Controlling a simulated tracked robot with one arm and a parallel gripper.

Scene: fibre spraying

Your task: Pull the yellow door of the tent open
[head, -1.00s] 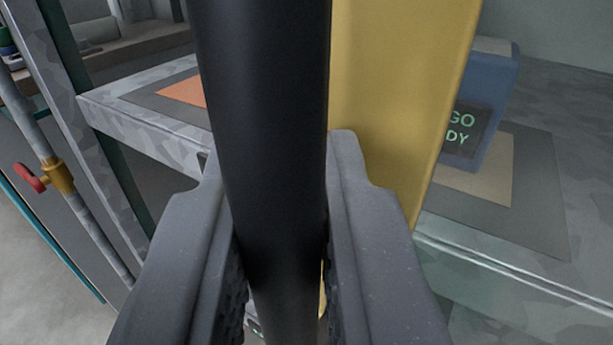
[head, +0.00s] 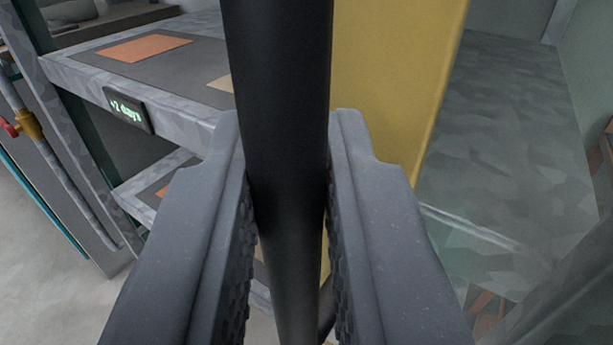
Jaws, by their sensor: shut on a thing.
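My gripper (head: 287,190) is shut on a black bar, the door handle (head: 280,90), which runs from the top to the bottom of the head view between the two grey fingers. The yellow door (head: 392,90) stands just behind the handle, seen as a narrow upright strip with its edge on the right. A clear, greyish panel (head: 500,150) of the tent spreads to the right of the yellow strip. The lower part of the door is mostly hidden by my fingers.
On the left, a grey shelf (head: 75,75) holds an orange sheet (head: 143,47) and bears a small "+2 days" display (head: 128,110). A lower shelf lies beneath it. A pipe with a red-handled valve (head: 22,127) stands at the far left. Bare floor (head: 60,235) shows at lower left.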

